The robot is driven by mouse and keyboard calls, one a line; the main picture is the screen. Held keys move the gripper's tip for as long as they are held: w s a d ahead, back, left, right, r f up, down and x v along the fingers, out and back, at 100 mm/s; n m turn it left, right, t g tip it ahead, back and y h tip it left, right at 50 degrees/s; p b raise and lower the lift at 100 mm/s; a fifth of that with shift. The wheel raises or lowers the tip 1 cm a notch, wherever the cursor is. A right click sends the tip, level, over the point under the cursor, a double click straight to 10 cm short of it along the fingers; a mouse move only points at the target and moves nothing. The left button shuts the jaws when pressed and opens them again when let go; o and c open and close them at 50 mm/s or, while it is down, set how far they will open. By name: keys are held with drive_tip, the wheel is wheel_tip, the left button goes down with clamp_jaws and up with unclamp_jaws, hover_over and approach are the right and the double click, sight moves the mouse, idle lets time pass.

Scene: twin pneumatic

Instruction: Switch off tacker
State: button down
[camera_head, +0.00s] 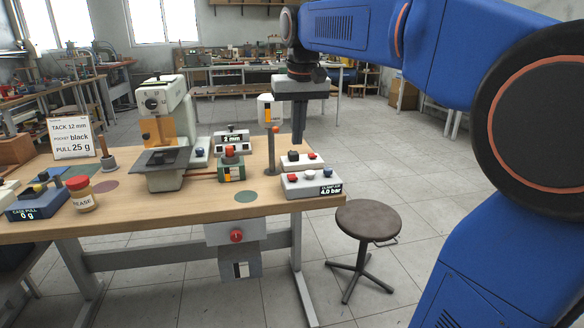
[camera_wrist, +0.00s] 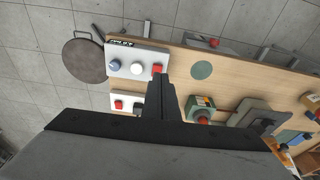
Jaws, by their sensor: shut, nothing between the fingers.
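The tacker (camera_head: 164,102) is a white sewing-type machine with an amber guard, standing at the middle back of the wooden workbench. A grey box with a red round button (camera_head: 236,236) hangs under the bench's front edge; its red button also shows in the wrist view (camera_wrist: 214,42). My gripper (camera_head: 299,140) points down over the bench's right end, beside two button boxes. It is shut and empty.
The front box (camera_head: 313,186) reads 4.0 bar and carries red, white and blue buttons. The rear box (camera_head: 300,161) has small buttons too. A post (camera_head: 272,150) and a green box with a red knob (camera_head: 231,166) stand nearby. A round stool (camera_head: 368,222) stands right of the bench.

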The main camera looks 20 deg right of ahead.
drive_tip(key=w, duration=0.1)
drive_tip(key=w+r, duration=0.1)
drive_tip(key=w, duration=0.1)
drive_tip(key=w+r, duration=0.1)
drive_tip(key=shift+w+d, duration=0.25)
drive_tip(key=shift+f, duration=0.2)
hover_over(292, 178)
wheel_tip(292, 178, down, 12)
drive_tip(key=shift+f, duration=0.1)
drive_tip(key=shift+s+f, duration=0.15)
drive_tip(key=shift+f, duration=0.45)
drive_tip(key=shift+s+a+f+t, duration=0.15)
drive_tip(key=shift+s+f+t, duration=0.25)
drive_tip(key=shift+f+t, duration=0.1)
drive_tip(key=shift+w, duration=0.2)
